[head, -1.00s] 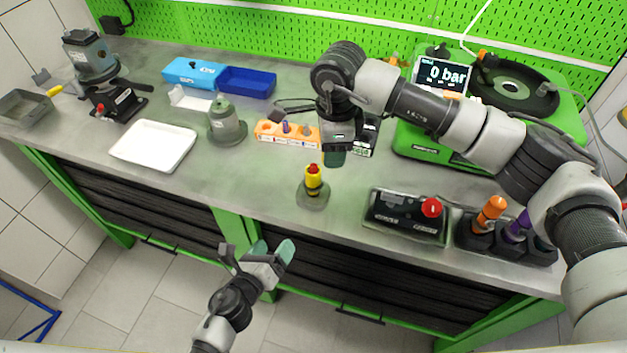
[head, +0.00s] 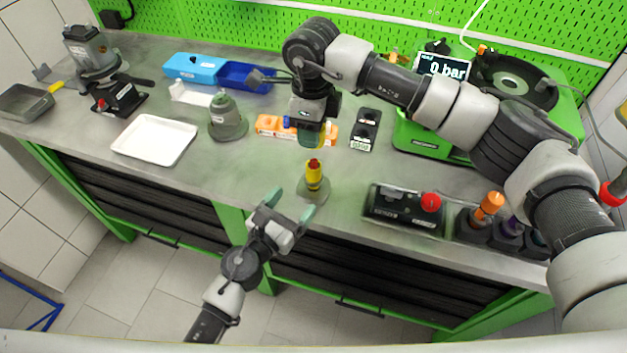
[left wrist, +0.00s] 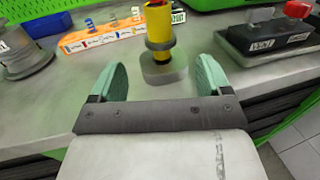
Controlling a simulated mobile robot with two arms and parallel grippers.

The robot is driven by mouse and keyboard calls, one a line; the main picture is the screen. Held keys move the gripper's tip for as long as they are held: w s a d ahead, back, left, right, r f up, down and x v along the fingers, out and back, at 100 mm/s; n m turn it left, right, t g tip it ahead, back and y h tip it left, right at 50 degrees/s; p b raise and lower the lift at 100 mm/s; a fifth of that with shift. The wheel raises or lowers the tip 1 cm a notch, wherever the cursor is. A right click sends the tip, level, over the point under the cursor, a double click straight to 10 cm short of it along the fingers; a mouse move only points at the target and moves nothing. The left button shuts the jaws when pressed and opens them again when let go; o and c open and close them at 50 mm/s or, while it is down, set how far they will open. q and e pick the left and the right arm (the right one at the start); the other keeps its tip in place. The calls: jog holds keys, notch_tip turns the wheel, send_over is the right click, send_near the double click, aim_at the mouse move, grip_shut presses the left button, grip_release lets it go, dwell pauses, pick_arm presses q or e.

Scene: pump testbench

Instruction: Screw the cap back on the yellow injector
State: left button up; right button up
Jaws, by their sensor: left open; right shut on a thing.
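The yellow injector (head: 314,180) with a red top stands upright in a small grey holder (head: 322,193) near the bench's front edge. The left wrist view shows its yellow body (left wrist: 158,22) and the holder (left wrist: 164,70), ahead of the fingers. My left gripper (head: 292,204) is open and empty, its green fingertips just in front of the injector and not around it. My right gripper (head: 312,138) points down above and slightly behind the injector. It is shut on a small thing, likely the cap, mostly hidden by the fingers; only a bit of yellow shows.
An orange rack (head: 268,125) stands behind the injector, partly hidden by my right gripper. A black box with a red button (head: 405,205) is to the right. A grey conical device (head: 228,120) and white tray (head: 154,141) are left.

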aim_at(308, 184)
pick_arm(q)
jog(key=x, duration=0.8)
jog(key=shift+w+d+f, duration=0.1)
jog(key=shift+w+d, duration=0.1)
jog(key=shift+c, duration=0.3)
jog(key=c, duration=1.3)
pick_arm(e)
jog(key=shift+f, duration=2.5)
jog(key=shift+f, duration=0.9)
jog(key=shift+f, duration=0.55)
